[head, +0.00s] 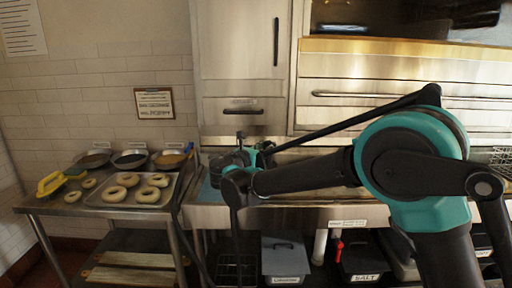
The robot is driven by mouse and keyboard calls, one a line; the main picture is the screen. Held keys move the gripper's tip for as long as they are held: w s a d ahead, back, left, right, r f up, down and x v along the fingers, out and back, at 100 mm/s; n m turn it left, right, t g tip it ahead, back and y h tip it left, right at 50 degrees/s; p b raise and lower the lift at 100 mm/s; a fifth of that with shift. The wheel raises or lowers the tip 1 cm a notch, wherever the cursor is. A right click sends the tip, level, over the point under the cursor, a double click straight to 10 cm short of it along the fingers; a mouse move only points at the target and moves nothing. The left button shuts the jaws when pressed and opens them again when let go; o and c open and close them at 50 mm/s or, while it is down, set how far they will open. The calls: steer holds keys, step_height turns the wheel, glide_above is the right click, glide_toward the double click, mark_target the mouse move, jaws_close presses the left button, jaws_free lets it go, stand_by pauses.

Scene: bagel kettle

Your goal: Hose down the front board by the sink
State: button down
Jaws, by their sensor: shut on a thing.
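My gripper (238,168) is in the head view, over the left end of the steel sink counter (290,216). It is shut on a dark thing, which looks like the end of the black hose (178,212); the grip itself is largely hidden by my wrist. The hose hangs in a curve beside the counter's left end. Two pale wooden boards lie flat on the low shelf of the left table. The front board (130,278) is nearer to me and the back board (140,258) lies behind it. My gripper is above and right of both. No water spray shows.
Below the counter stand a grey bin (285,262), a red-handled valve (338,248) and a black SALT box (362,262). My arm hides much of the right side.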

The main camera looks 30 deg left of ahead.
steer(key=w+d, duration=0.8)
steer(key=d, duration=0.4)
steer(key=w+d, duration=0.8)
steer(key=d, duration=0.4)
steer(key=w+d, duration=0.9)
steer(key=d, duration=0.3)
steer(key=s+a, duration=1.2)
steer(key=a, duration=0.5)
steer(key=s+a, duration=1.1)
steer(key=a, duration=0.6)
steer(key=s+a, duration=1.2)
steer(key=a, duration=0.5)
steer(key=shift+s+a, duration=0.3)
